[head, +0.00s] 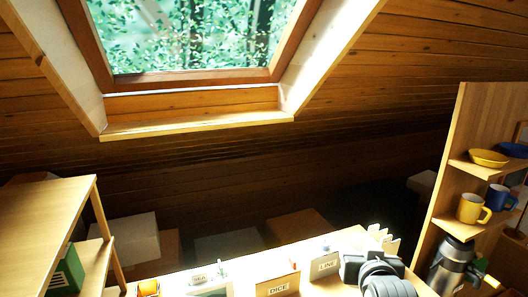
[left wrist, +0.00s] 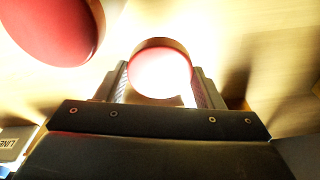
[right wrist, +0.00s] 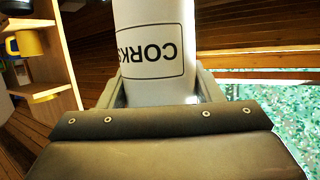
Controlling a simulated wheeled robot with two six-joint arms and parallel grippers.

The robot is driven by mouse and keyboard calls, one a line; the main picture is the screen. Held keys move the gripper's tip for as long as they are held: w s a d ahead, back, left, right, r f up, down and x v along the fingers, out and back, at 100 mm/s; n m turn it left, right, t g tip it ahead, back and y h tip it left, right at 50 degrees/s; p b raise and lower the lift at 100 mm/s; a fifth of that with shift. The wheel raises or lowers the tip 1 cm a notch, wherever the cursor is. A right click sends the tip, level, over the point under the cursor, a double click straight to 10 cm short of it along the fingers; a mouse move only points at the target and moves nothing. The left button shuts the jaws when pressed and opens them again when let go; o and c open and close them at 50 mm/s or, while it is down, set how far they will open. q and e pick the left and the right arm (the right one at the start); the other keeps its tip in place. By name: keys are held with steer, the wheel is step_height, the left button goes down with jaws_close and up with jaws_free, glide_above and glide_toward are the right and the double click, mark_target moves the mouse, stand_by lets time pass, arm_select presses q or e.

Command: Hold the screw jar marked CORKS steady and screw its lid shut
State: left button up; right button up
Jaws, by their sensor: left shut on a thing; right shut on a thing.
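The white jar marked CORKS (right wrist: 155,35) is between the fingers of my right gripper (right wrist: 160,86) in the right wrist view. The gripper is shut on it, and the lettering appears upside down there. The jar's mouth is out of that view. In the left wrist view my left gripper (left wrist: 159,82) is shut on a round red lid (left wrist: 160,72) with a brownish rim, strongly lit. The head view shows part of my right arm at the bottom right; the jar and lid cannot be made out there.
A larger red round thing (left wrist: 55,25) lies near the left gripper. Cards marked DICE (head: 278,287) and LINE (head: 325,264) stand on the worktop. A shelf on the right holds a yellow mug (head: 472,208), a blue mug (head: 500,197) and a flask (head: 452,266). A wooden shelf (head: 45,220) stands left.

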arm_select(q)
step_height(320, 180, down, 3)
steer(key=shift+r+b, duration=0.1)
steer(key=shift+b, duration=0.85)
arm_select(e)
steer(key=s+a+r+n+y, duration=0.1)
steer(key=s+r, duration=0.2)
steer(key=s, duration=0.2)
steer(key=shift+s+a+r+n+y, duration=0.15)
steer(key=shift+s+r+n+y, duration=0.1)
steer(key=shift+n+y, duration=0.15)
steer(key=s+a+f+n+g+y, duration=0.3)
steer(key=a+f+n+g+y, duration=0.3)
steer(key=f, duration=0.4)
steer(key=s+a+f+n+g+y, duration=0.4)
steer(key=a+f+n+g+y, duration=0.2)
steer(key=a+f+n+y, duration=0.2)
step_height(320, 180, down, 2)
steer(key=n, duration=0.3)
steer(key=shift+a+g, duration=0.4)
steer(key=shift+w, duration=0.1)
